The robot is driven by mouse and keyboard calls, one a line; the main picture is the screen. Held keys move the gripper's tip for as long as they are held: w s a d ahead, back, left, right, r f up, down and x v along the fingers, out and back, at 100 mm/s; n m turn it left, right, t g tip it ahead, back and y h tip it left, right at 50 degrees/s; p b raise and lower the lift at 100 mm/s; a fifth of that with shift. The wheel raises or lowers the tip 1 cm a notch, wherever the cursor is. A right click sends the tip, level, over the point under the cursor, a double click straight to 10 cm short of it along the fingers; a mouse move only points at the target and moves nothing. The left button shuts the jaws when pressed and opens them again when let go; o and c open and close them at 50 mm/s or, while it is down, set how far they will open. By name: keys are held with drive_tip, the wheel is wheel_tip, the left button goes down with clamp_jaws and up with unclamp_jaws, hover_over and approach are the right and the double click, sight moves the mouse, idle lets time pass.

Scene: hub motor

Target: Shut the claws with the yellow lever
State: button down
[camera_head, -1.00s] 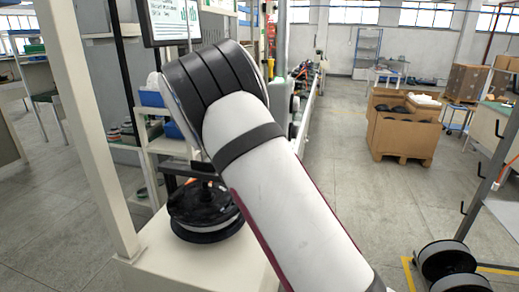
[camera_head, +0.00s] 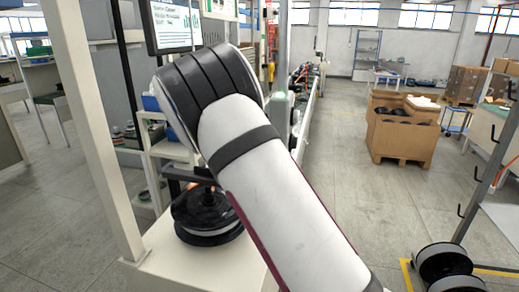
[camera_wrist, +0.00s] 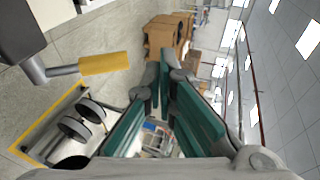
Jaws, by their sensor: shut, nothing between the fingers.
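A black hub motor (camera_head: 207,213) sits on a white stand (camera_head: 165,262) in the head view, partly behind my arm. My gripper and the lever are hidden in the head view. I cannot make out the claws in either view.
A white post (camera_head: 92,130) stands left of the stand, and a monitor (camera_head: 172,24) is above it. Black wheels (camera_head: 443,262) rest on a rack at the lower right. A cardboard bin (camera_head: 403,137) stands farther back. The floor between them is open.

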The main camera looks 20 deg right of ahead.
drive_tip(key=s+a+r+b, duration=0.1)
drive_tip(key=s+a+r, duration=0.3)
drive_tip(key=r, duration=0.3)
drive_tip(key=shift+s+a, duration=0.25)
drive_tip(key=shift+a, duration=0.6)
drive_tip(key=shift+r, duration=0.1)
